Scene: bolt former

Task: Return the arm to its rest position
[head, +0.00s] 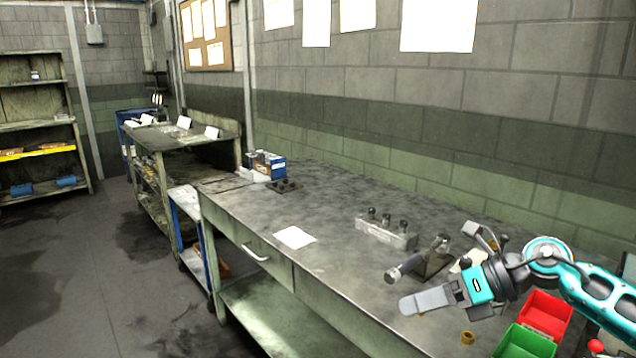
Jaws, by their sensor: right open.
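My right arm (600,290) comes in from the right edge over the near end of the metal workbench (340,262). Its teal right gripper (430,300) points left above the bench's front part. It is open and I see nothing held in it. The fingers show nearly edge-on, so the gap between them is hard to make out. My left gripper and arm are not in view.
A metal tool with a round handle (405,267) stands just behind the gripper. A block with upright pegs (387,233) is farther back. A red bin (546,313), a green bin (524,343) and a small brass part (467,338) are near the arm.

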